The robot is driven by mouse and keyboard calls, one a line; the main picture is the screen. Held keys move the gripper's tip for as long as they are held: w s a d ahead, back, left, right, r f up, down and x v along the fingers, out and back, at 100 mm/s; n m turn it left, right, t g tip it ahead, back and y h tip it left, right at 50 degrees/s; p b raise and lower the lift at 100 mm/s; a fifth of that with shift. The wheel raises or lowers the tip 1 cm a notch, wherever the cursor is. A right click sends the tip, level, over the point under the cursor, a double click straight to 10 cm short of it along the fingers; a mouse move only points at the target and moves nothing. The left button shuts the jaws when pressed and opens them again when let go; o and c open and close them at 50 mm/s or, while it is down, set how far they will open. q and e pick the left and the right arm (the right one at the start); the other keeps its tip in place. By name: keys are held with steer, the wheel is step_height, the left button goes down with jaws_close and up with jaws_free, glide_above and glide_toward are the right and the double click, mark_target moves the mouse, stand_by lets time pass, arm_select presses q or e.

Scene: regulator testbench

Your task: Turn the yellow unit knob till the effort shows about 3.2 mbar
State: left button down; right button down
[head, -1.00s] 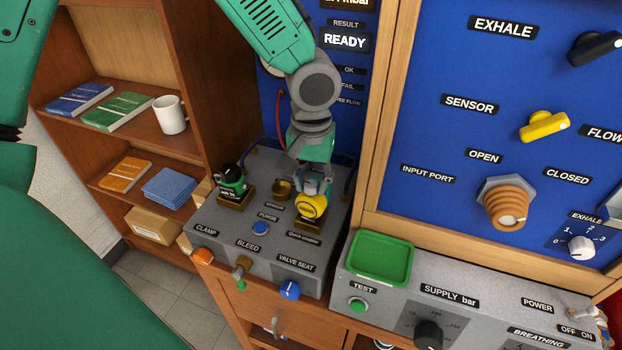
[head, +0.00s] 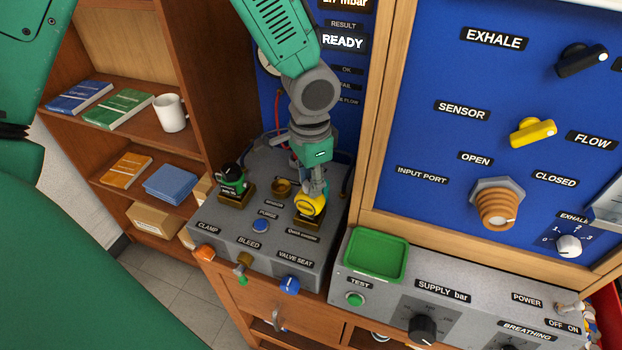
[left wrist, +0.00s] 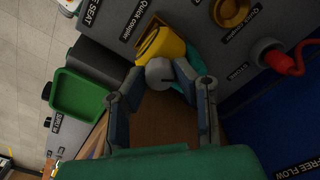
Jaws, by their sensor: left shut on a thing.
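The yellow unit (head: 308,206) sits on the quick coupler (head: 306,223) of the grey bench box. My left gripper (head: 314,190) points down at it from above. In the left wrist view the yellow unit (left wrist: 160,46) shows with its grey round knob (left wrist: 159,73) between the fingertips of my left gripper (left wrist: 164,82), which is shut on the knob. The mbar display (head: 345,4) is cut off at the top edge, so its number cannot be read in full. The result display (head: 342,41) reads READY. My right gripper is not in view.
A green and black unit (head: 232,180) stands left of the yellow one, with an empty brass coupler (head: 281,187) between. A green tray (head: 376,255) is at right. Clamp (head: 204,252), bleed (head: 244,261) and valve seat (head: 289,285) knobs line the front. A red hose (left wrist: 289,62) runs behind.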

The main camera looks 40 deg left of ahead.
arm_select(q)
steer(key=m, duration=0.5)
steer(key=shift+m, duration=0.3)
steer(key=m, duration=0.5)
steer(key=shift+m, duration=0.4)
steer(key=c, duration=1.3)
jaws_free()
